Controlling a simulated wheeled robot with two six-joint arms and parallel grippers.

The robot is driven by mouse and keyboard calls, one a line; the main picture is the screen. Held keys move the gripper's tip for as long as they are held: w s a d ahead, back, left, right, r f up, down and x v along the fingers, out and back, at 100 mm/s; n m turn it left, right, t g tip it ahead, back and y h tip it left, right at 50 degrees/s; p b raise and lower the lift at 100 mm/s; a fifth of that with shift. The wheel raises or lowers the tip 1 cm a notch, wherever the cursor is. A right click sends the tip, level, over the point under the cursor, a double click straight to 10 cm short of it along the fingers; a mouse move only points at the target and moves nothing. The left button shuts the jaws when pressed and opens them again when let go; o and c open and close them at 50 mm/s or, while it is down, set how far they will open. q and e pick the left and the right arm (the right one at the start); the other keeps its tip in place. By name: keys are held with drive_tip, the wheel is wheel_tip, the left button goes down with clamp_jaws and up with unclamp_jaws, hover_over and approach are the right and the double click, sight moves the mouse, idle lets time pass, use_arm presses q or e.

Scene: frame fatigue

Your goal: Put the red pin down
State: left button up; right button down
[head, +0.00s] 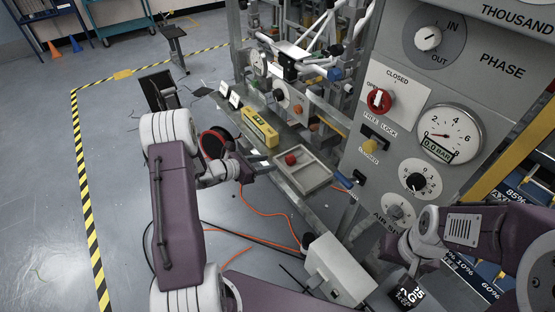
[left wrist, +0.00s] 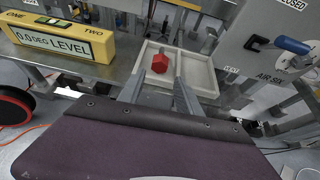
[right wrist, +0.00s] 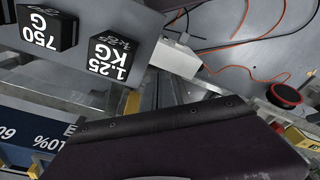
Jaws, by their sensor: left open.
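The red pin (head: 291,159) is in a shallow pale tray (head: 316,178) on the bench. In the left wrist view the red pin (left wrist: 160,63) shows as a red faceted head inside the tray (left wrist: 200,72), near its left side. My left gripper (head: 258,166) is at the tray's left edge in the head view. Its fingers (left wrist: 160,90) are apart and empty in the left wrist view, with the pin beyond them and not between them. My right gripper (right wrist: 160,95) is low at the right, away from the tray; its finger gap is unclear.
A yellow level block (head: 260,128) stands beside the tray. A grey panel with a red knob (head: 379,100) and gauge (head: 449,134) rises at the right. Black weights (right wrist: 112,56) are near my right gripper. Orange hoses lie on the open floor.

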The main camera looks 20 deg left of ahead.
use_arm(q)
drive_tip(key=s+d+r+m+g, duration=0.1)
drive_tip(key=s+d+m+g, duration=0.4)
drive_tip(key=s+m, duration=0.3)
drive_tip(key=s+d+r+m+g, duration=0.1)
drive_tip(key=s+d+m+g, duration=0.45)
drive_tip(key=s, duration=0.45)
drive_tip(key=s+a+r+m+t+y, duration=0.1)
drive_tip(key=s+a+m+y, duration=0.4)
drive_tip(key=m, duration=1)
drive_tip(key=s+r+y, duration=0.1)
drive_tip(key=s+y, duration=0.1)
drive_tip(key=shift+y, duration=0.3)
drive_tip(key=shift+a+r, duration=0.1)
wheel_tip(320, 180, up, 18)
drive_tip(key=p, duration=1.8)
drive_tip(key=shift+r+p, duration=0.15)
drive_tip(key=shift+p, duration=0.2)
